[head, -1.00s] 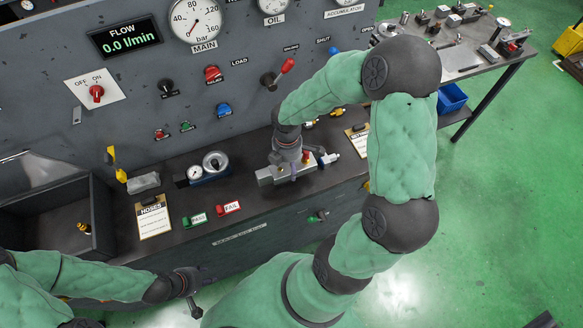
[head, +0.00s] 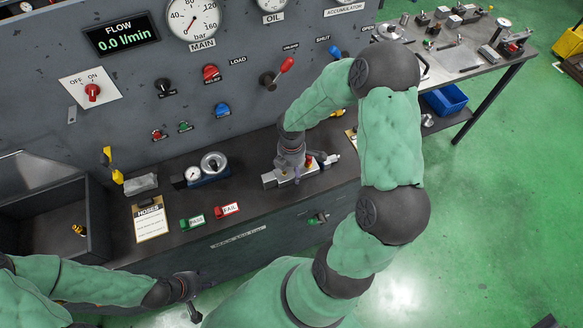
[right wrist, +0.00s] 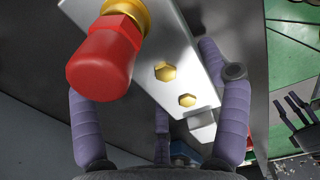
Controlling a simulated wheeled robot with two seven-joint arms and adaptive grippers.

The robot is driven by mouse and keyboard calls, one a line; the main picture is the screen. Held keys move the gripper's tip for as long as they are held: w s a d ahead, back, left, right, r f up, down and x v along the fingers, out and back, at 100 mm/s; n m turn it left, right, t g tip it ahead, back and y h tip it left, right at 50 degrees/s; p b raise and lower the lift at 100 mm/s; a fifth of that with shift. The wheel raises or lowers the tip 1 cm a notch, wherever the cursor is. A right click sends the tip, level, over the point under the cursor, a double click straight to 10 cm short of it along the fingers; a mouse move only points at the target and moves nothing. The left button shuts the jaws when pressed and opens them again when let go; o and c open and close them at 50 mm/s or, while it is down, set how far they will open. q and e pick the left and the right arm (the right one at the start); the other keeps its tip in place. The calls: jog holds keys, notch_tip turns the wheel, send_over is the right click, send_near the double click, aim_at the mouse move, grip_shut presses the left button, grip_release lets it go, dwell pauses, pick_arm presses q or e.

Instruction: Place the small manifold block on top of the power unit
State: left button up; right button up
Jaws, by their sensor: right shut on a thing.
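The small manifold block (head: 284,176) is a silver metal block with red and brass fittings, over the dark bench top in the head view. In the right wrist view the block (right wrist: 178,62) shows brass bolts and a large red cap. My right gripper (head: 289,168) points down and is shut on the block, its purple fingers on either side. I cannot tell whether the block touches the bench. My left gripper (head: 189,295) is low at the left, in front of the bench and away from the block; its finger state is unclear. I cannot pick out the power unit with certainty.
On the bench are a gauge device (head: 210,166), a HOSES clipboard (head: 150,219), a grey block (head: 141,184), and green PASS (head: 193,222) and red FAIL (head: 227,209) signs. An open bin (head: 95,205) is at the left. A cluttered side table (head: 465,62) stands back right.

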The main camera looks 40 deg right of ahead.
jog(key=o, duration=1.4)
jog(key=shift+f, duration=0.15)
jog(key=shift+r, duration=0.6)
notch_tip(320, 180, up, 11)
jog(key=p, duration=0.3)
jog(key=shift+r, duration=0.1)
